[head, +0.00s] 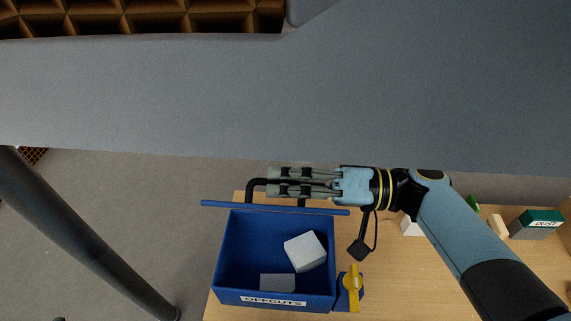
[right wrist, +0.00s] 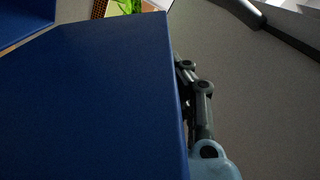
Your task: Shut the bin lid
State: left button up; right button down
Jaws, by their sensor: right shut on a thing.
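The blue bin (head: 227,260), labelled OFFCUTS, stands open on the wooden table. Its blue lid (head: 230,206) stands up at the bin's far edge and shows nearly edge-on. The lid's black handle (head: 250,190) sticks out from the far side. My right gripper (head: 270,181) reaches in from the right and is shut on this handle, whose bar runs between the fingers. In the right wrist view the lid (right wrist: 85,100) fills the left half and hides the grip. My left gripper is not in view.
Pale blocks (head: 305,252) lie inside the bin. A yellow-handled blue item (head: 354,284) stands close to the bin's right side. A green and grey DUST box (head: 537,224) is at the far right. The table between them is mostly clear.

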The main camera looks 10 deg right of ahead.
jog(key=shift+s+a+f+n, duration=0.15)
jog(key=shift+s+f+n, duration=0.2)
jog(key=shift+s+n, duration=0.35)
jog(key=shift+s, duration=0.1)
jog(key=c, duration=1.4)
grip_release()
jog(key=v, duration=1.2)
